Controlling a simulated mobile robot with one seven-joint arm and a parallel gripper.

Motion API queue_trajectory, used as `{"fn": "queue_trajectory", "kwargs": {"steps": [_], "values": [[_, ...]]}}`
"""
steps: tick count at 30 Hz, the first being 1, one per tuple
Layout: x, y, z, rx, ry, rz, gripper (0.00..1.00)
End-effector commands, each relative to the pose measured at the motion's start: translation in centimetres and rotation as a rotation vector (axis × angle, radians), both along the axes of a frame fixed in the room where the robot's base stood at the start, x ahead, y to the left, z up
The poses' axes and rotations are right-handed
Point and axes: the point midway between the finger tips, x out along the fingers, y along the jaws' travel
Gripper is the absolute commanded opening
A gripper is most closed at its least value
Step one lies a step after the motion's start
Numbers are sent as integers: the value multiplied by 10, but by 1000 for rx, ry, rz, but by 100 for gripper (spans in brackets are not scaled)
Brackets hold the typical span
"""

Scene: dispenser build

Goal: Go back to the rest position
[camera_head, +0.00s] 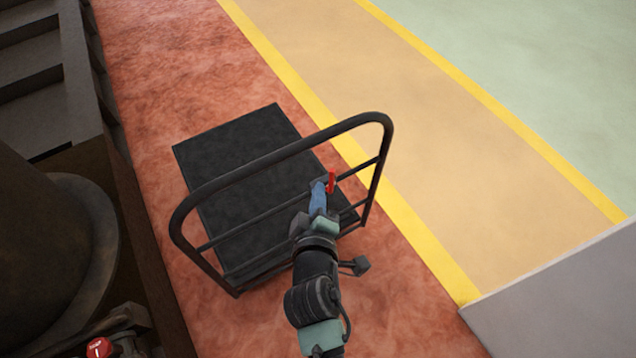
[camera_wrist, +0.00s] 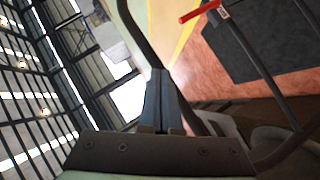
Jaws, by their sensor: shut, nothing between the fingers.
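My gripper (camera_head: 319,190) is over the black rail frame of a cart, with its blue fingers pointing up the picture. In the wrist view my gripper (camera_wrist: 157,75) has its two fingers together with nothing between them. A small red bar (camera_head: 331,183) shows just beside the fingertips in the head view. In the wrist view the red bar (camera_wrist: 200,11) is apart from the fingers, near a dark rail. I cannot tell just how it is fixed.
The platform cart (camera_head: 240,150) stands on the red floor, its tubular handle (camera_head: 378,119) rising close around my arm. A dark drum-like body (camera_head: 50,250) and a red knob (camera_head: 100,347) are at left. A grey panel (camera_head: 570,300) is at lower right. Open floor (camera_head: 400,110) lies beyond the cart.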

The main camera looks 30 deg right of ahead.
Motion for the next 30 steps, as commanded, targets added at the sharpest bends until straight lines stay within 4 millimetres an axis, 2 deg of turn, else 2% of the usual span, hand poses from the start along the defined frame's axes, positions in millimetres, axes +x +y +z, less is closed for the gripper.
{"fn": "queue_trajectory", "kwargs": {"steps": [20,23,25,26,29,30], "values": [[1,2,6,4,-11,2,0],[16,6,30,29,-73,6,0],[33,13,63,63,-154,15,0],[41,17,81,83,-197,21,0],[67,33,151,162,-363,50,0],[74,40,180,196,-430,66,0]]}}
